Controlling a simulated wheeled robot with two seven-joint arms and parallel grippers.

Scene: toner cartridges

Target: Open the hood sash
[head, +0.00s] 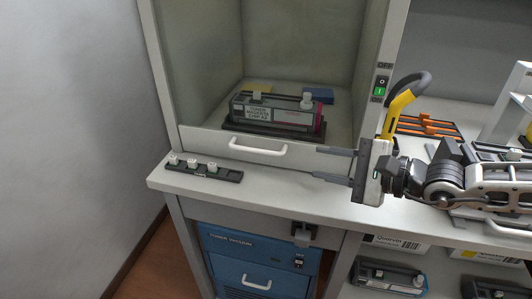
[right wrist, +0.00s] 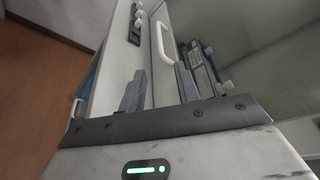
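The hood sash is down at the front of the fume hood, with a pale bottom rail (head: 220,141) and a white bar handle (head: 258,148). My right gripper (head: 318,164) is open and empty, its two fingers pointing left toward the handle. It is to the right of the handle and apart from it. In the right wrist view the handle (right wrist: 161,40) lies ahead of and between the open fingers (right wrist: 160,88). A magenta-labelled toner cartridge (head: 275,112) sits on a dark tray inside the hood. My left gripper is not in view.
A dark strip with several white knobs (head: 205,170) lies on the bench left of the handle. A power switch (head: 380,87) and a yellow-and-black hook-shaped part (head: 400,105) are near my right arm. A blue toner vacuum (head: 258,262) stands below.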

